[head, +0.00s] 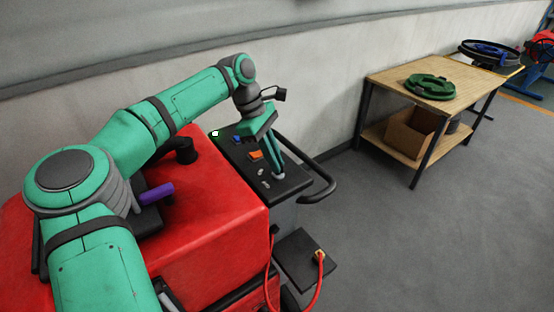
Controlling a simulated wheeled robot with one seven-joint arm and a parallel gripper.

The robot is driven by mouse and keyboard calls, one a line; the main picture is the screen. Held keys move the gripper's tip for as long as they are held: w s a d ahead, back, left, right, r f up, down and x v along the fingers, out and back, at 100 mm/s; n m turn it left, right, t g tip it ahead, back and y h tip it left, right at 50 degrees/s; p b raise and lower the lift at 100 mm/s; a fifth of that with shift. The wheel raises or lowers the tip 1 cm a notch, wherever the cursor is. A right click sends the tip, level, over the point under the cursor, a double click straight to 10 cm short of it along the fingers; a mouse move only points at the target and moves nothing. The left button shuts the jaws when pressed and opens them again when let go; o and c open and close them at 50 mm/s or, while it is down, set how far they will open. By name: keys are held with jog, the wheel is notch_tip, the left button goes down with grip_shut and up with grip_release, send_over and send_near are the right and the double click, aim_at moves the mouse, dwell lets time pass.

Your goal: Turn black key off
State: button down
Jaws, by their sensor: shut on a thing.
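My gripper (279,174) points down at the right end of the black control panel (292,188) on the red machine (215,205). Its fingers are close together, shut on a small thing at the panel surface. This appears to be the black key, but the fingers and the small scale hide its shape and the angle it is turned to. An orange switch (256,155) and a blue control (238,139) sit on the panel left of the fingers. Small silver parts (262,172) lie nearer the front edge.
A black handlebar (322,190) curves around the panel's right side. A purple lever (157,194) and a black knob (186,150) stand on the machine. A wooden table (400,82) holds a green ring-shaped part (430,87).

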jog(key=n+t, duration=0.1)
jog(key=n, duration=0.2)
jog(key=n+t, duration=0.1)
jog(key=n, duration=0.2)
jog(key=shift+s+r+h, duration=0.1)
jog(key=shift+s+h, duration=0.05)
jog(key=shift+h, duration=0.15)
jog(key=n+t, duration=0.1)
jog(key=n, duration=0.1)
jog(key=n+t, duration=0.1)
jog(key=n, duration=0.2)
jog(key=shift+s+d+y, duration=0.1)
jog(key=shift+d+y, duration=0.05)
jog(key=shift+y, duration=0.25)
jog(key=shift+n, duration=0.4)
jog(key=c, duration=1.8)
grip_release()
jog(key=v, duration=1.1)
jog(key=shift+s, duration=0.25)
jog(key=shift+d, duration=0.1)
